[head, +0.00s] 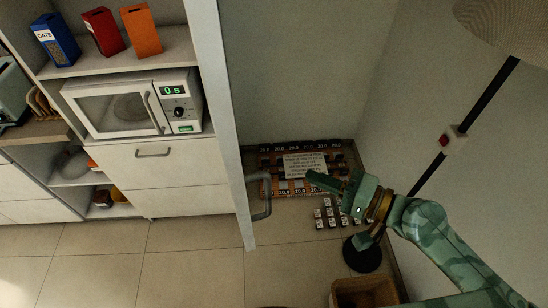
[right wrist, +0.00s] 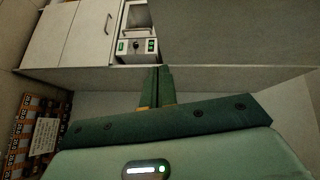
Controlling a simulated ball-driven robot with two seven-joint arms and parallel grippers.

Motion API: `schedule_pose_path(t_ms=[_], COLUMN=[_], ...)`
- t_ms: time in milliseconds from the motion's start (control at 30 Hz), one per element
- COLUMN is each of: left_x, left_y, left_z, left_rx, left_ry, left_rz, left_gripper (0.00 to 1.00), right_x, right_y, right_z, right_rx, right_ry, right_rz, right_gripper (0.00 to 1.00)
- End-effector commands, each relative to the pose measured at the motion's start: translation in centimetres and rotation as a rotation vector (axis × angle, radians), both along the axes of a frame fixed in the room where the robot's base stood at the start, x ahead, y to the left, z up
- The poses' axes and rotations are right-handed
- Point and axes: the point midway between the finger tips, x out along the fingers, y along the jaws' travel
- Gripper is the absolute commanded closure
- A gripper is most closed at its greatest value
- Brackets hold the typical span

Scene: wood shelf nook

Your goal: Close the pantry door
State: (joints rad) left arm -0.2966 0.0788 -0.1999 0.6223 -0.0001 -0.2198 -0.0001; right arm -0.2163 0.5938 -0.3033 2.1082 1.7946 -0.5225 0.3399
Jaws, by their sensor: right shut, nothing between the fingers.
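The pantry door (head: 217,110) stands open, seen almost edge-on as a tall pale panel right of the microwave shelf. Its grey bar handle (head: 265,197) sticks out to the right near the panel's lower end. My right gripper (head: 312,177) is shut and empty, to the right of the handle and apart from it in the picture. Its closed green fingers also show in the right wrist view (right wrist: 156,85). My left gripper is in neither view.
A microwave (head: 133,103) and several food boxes (head: 104,31) stand on the shelves at left. On the right are a floor lamp (head: 429,175), stacked goods with a paper sign (head: 305,165) and a brown bin (head: 364,292). The tiled floor at front left is clear.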

Motion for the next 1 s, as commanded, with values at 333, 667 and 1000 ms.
schedule_pose_path(t_ms=[333,667,1000], left_x=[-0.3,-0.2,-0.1], left_y=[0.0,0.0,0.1], left_z=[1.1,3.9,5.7], left_rx=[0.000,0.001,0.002], left_ry=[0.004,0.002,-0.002], left_rz=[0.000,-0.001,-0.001], left_gripper=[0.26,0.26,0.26], right_x=[-0.4,3.3,3.1], right_y=[3.0,8.9,13.3], right_z=[3.1,3.2,2.8], right_rx=[0.172,0.170,0.167], right_ry=[0.098,0.096,0.099], right_rz=[0.067,0.066,0.065], right_gripper=[1.00,1.00,1.00])
